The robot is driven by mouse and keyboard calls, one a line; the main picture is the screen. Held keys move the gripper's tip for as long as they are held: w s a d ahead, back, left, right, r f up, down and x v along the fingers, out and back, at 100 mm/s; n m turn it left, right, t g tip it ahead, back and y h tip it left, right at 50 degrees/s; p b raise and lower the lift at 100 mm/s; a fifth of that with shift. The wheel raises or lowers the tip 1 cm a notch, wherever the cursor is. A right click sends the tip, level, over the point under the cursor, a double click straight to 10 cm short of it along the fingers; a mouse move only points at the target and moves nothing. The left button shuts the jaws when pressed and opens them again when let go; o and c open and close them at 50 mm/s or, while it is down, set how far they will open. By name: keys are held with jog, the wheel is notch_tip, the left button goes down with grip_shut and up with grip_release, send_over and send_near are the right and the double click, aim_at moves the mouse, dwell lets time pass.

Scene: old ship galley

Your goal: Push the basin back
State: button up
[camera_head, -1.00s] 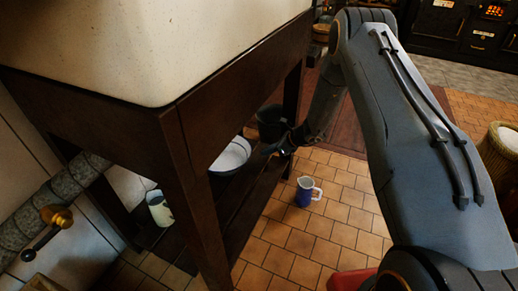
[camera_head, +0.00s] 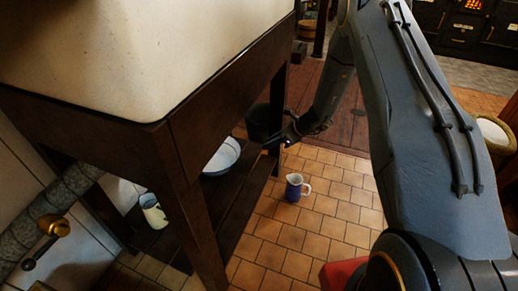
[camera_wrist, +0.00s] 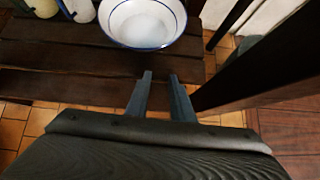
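The basin is a white enamel bowl with a blue rim (camera_head: 222,157). It rests on the dark slatted lower shelf (camera_head: 235,207) under the large sink, partly hidden by the stand's front leg. In the wrist view the basin (camera_wrist: 145,22) lies ahead of my fingertips, with bare shelf between them. My gripper (camera_wrist: 160,76) has its two fingers apart with nothing between them. In the head view my gripper (camera_head: 274,143) is at the right end of the shelf, to the right of the basin and apart from it.
The wooden stand (camera_head: 185,150) carries the pale sink (camera_head: 130,50). A dark bucket (camera_head: 262,122) is behind my gripper. A white jug (camera_head: 153,211) is left of the basin. A blue and white mug (camera_head: 294,187) stands on the tiled floor. A stand leg (camera_wrist: 250,65) rises close right of my fingers.

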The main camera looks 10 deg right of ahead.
jog(key=shift+o, duration=0.5)
jog(key=s+a+r+n+g+h, duration=0.1)
jog(key=s+a+r+n+g, duration=0.1)
jog(key=s+r+n, duration=0.6)
notch_tip(320, 180, up, 3)
jog(key=shift+s+a+r+g+h, duration=0.2)
jog(key=shift+s+g+h, duration=0.25)
jog(key=shift+s, duration=0.75)
jog(key=s+d+r+n+h, duration=0.1)
jog(key=s+r+n+h, duration=0.1)
jog(key=s+r+n, duration=0.4)
jog(key=s+d+r+n+h, duration=0.1)
jog(key=s+r+n+h, duration=0.1)
jog(key=s+r+n, duration=0.5)
jog(key=s+a+r+n+g, duration=0.1)
jog(key=s+a+r+n, duration=0.1)
jog(key=s+a+n, duration=0.3)
jog(key=s+a+r+n+g, duration=0.1)
jog(key=s+a+n, duration=0.3)
jog(key=s+a, duration=0.7)
jog(key=shift+s+r+n, duration=0.4)
jog(key=shift+s+r, duration=0.15)
jog(key=shift+s, duration=2.4)
jog(key=shift+h, duration=0.25)
